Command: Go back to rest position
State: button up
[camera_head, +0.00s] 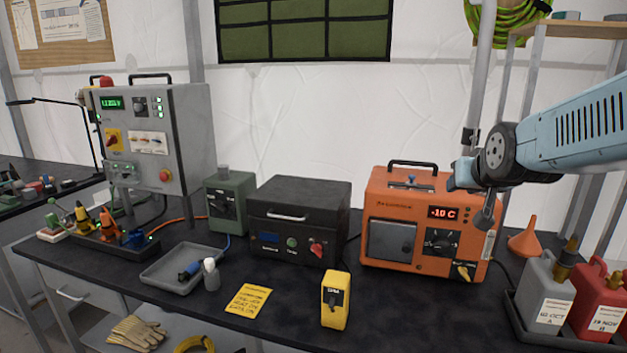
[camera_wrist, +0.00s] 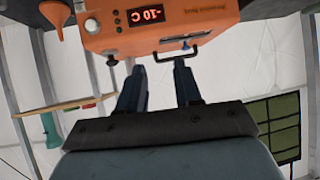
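My gripper (camera_wrist: 160,75) is open in the wrist view, with its two dark fingers apart and nothing between them. The fingers point toward the orange unit (camera_wrist: 205,14), which appears upside down at the top. In the head view, my blue arm (camera_head: 570,135) reaches in from the right. Its end is in front of the upper right part of the orange unit (camera_head: 395,195), whose red display (camera_head: 445,212) reads -10 C. The fingers are hard to make out there, and I cannot tell whether they touch the unit.
A black box (camera_head: 298,215), a yellow meter (camera_head: 335,300), a grey tray (camera_head: 160,272) and a green box (camera_head: 229,203) stand on the black bench. Red and grey canisters (camera_head: 601,302) (camera_head: 546,290) and an orange funnel (camera_head: 525,238) are at right, below the arm.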

jog(key=s+a+f+n+g, duration=0.1)
jog(key=s+a+g, duration=0.2)
jog(key=s, duration=0.5)
jog(key=s+a+f+g+y, duration=0.1)
jog(key=s+a, duration=0.3)
jog(key=s, duration=0.4)
jog(key=shift+s+f+n+g, duration=0.25)
jog(key=shift+f+n+g, duration=0.15)
jog(key=shift+g, duration=0.5)
